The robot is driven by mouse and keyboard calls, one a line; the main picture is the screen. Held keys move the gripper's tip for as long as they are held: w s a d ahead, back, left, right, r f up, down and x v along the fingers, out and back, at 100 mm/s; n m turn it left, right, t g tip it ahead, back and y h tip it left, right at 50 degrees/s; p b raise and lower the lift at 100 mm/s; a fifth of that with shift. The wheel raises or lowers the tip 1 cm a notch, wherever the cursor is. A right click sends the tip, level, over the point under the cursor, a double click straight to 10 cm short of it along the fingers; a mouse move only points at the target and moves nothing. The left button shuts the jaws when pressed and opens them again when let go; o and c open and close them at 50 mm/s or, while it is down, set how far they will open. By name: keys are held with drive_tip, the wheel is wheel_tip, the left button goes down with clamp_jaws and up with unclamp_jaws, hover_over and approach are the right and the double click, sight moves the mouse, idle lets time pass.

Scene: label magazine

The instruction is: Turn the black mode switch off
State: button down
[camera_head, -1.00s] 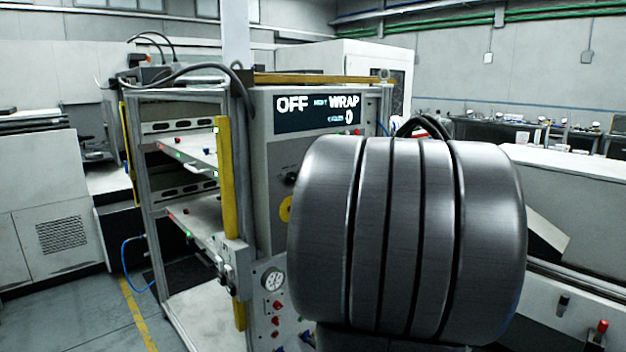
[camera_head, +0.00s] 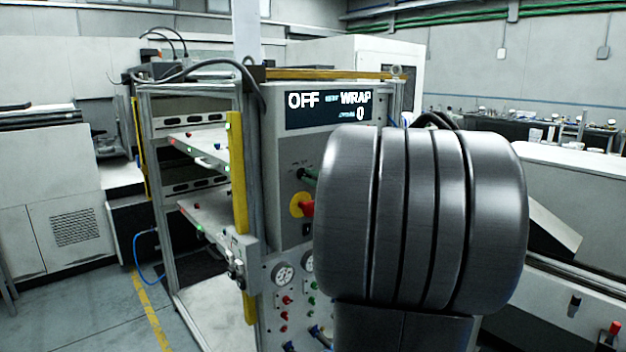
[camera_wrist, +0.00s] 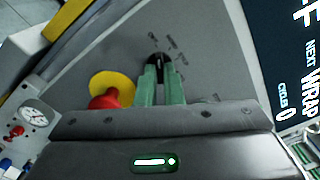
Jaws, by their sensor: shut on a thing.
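The black mode switch (camera_wrist: 158,59) is on the grey control panel, with small label marks around it. In the wrist view the two green fingers of my gripper (camera_wrist: 160,73) are shut on its knob, one on each side. The knob's lower part is hidden between the fingers. In the head view the switch (camera_head: 300,173) shows at the tip of a green finger, and my dark arm covers the panel's right part. The display (camera_head: 328,109) above reads "OFF", "NEXT WRAP" and "CYCLES 0".
A red knob on a yellow disc (camera_head: 299,205) sits just below the switch, close to my fingers in the wrist view (camera_wrist: 112,90). Gauges (camera_head: 284,273) and several small red, green and blue parts are lower down. An open shelf rack with a yellow post (camera_head: 238,170) stands left.

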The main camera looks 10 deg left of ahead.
drive_tip(key=shift+f+n+b, duration=0.25)
drive_tip(key=shift+n+b, duration=0.25)
drive_tip(key=shift+b, duration=0.75)
drive_tip(key=shift+r, duration=0.2)
drive_tip(key=c, duration=1.6)
unclamp_jaws()
drive_tip(key=shift+o, duration=0.2)
drive_tip(key=shift+d, duration=0.1)
drive_tip(key=b+v, duration=0.2)
drive_tip(key=v, duration=1.1)
drive_tip(key=shift+s+d, duration=0.2)
drive_tip(key=shift+s, duration=0.05)
